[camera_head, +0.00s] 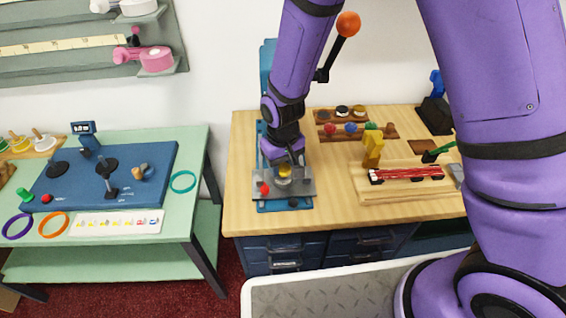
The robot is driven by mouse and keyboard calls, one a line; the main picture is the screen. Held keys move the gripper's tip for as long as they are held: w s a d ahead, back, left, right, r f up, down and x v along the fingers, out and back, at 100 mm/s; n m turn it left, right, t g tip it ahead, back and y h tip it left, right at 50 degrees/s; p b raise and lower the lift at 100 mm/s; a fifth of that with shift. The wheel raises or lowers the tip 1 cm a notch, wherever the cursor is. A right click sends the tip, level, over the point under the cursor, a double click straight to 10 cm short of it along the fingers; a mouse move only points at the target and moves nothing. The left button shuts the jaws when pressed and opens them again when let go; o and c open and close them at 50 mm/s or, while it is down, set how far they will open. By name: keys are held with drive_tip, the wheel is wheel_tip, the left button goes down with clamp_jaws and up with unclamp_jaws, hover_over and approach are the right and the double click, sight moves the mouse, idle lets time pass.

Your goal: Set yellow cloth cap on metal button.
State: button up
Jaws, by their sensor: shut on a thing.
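My gripper (288,161) reaches down over the wooden bench at the centre, onto the blue press. It is shut on the small yellow cloth cap (284,171). The metal button (283,182) shows as a grey round piece directly below the cap, on the press's grey plate. The cap and button look very close; I cannot tell whether they touch. My arm and gripper hide part of the press behind them.
A red knob (265,188) stands on the plate just left of the button. Wooden racks (362,133) with coloured pieces are behind on the right. A wooden fixture with a red strip (412,174) lies further right. A green table (190,150) stands left, across a gap.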

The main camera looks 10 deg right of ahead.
drive_tip(key=shift+f, duration=0.45)
idle(0.4)
drive_tip(key=o, duration=0.7)
drive_tip(key=shift+r, duration=0.15)
wheel_tip(320, 180, up, 10)
drive_tip(key=shift+r, duration=0.25)
idle(0.4)
